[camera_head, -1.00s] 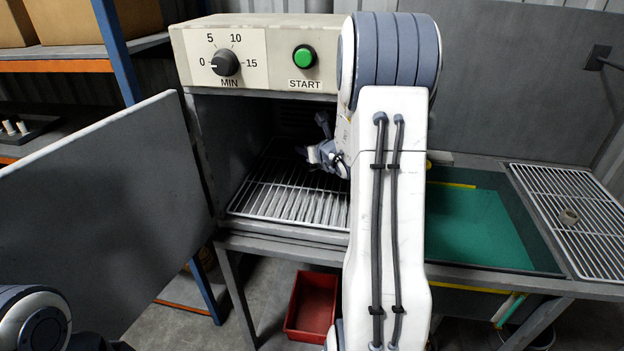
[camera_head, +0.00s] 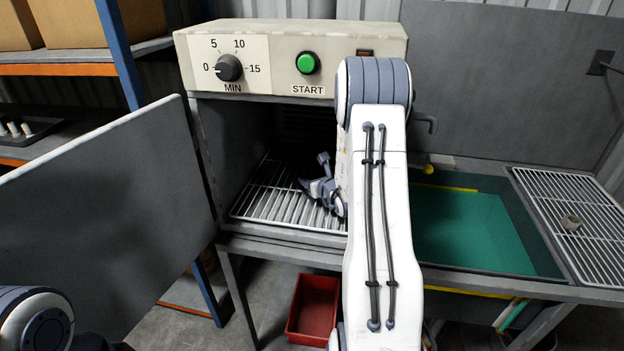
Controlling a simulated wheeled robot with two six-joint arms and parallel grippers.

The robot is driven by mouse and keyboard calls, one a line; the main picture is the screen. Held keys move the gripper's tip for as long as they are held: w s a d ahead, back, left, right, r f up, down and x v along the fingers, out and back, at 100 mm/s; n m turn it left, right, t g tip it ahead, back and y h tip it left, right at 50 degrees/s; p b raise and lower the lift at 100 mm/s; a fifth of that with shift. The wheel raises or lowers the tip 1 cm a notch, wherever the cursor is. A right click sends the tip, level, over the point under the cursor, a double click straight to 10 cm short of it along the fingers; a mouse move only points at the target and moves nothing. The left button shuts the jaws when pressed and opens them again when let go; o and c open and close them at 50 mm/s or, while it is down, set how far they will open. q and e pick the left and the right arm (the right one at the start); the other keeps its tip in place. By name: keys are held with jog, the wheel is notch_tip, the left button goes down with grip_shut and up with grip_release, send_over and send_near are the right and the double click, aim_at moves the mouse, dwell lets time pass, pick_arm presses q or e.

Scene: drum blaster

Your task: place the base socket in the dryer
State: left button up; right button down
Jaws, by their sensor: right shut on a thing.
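The dryer (camera_head: 290,28) stands in the middle with its door (camera_head: 105,215) swung open to the left. A wire rack (camera_head: 285,200) lies on its floor. My right arm reaches in across the dryer's right side. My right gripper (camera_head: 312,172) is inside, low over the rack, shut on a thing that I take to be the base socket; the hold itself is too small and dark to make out. Whether it touches the rack I cannot tell. My left gripper is out of view; only part of my left arm shows at the lower left.
A sink (camera_head: 465,235) with a green bottom is beside the dryer. A red bin (camera_head: 312,305) stands below. Shelves (camera_head: 75,66) are at the left.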

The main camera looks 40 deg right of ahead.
jog(key=shift+f, duration=0.1)
jog(key=shift+c, duration=1.5)
grip_release()
jog(key=shift+r, duration=0.2)
jog(key=b+v, duration=0.1)
jog(key=v, duration=0.9)
jog(key=shift+s+r, duration=0.1)
jog(key=shift+s, duration=0.3)
jog(key=shift+s+a+r, duration=0.2)
jog(key=shift+s+a, duration=0.05)
jog(key=shift+s, duration=0.25)
